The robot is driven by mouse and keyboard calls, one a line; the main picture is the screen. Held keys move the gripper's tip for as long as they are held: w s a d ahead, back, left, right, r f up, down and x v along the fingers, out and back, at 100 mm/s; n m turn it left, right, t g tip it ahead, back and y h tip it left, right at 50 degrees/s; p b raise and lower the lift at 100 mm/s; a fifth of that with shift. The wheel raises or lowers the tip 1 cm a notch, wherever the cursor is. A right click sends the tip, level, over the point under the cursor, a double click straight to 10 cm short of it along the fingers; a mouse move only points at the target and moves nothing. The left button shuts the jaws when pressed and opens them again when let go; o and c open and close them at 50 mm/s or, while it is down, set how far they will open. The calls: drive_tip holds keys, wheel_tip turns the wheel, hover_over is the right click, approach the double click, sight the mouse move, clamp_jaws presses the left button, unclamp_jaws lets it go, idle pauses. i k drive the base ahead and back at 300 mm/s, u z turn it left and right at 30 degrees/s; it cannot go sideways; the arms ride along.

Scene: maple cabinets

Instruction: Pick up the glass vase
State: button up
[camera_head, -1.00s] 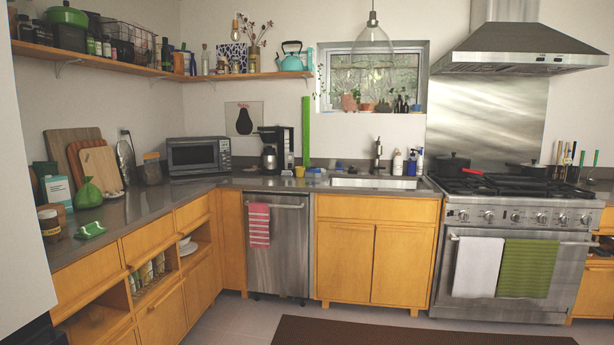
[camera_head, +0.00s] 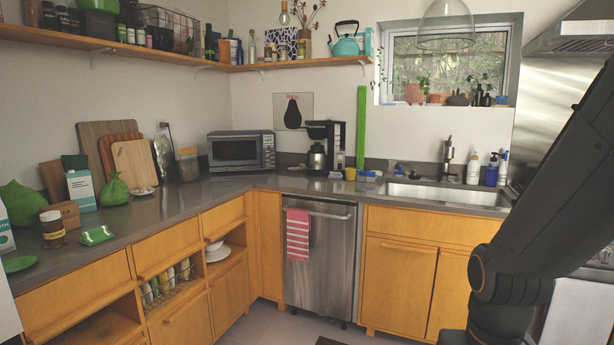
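I cannot tell for certain which thing is the glass vase. On the upper corner shelf, a small brownish vase (camera_head: 304,46) with dried flower stems stands left of a teal kettle. A slim pale bottle-like vessel (camera_head: 252,48) stands further left on the same shelf. Both are small in the head view. Part of my own dark arm crosses the right side of the head view, in front of the sink cabinet's right end and the stove area. My gripper is outside the view.
The L-shaped grey counter (camera_head: 150,215) holds cutting boards (camera_head: 133,163), a microwave (camera_head: 241,151), a coffee maker (camera_head: 322,148) and a sink (camera_head: 440,194). The shelf (camera_head: 270,67) runs above it.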

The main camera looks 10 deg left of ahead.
sight(359, 185)
drive_tip(key=u, duration=0.25)
drive_tip(key=i, duration=1.85)
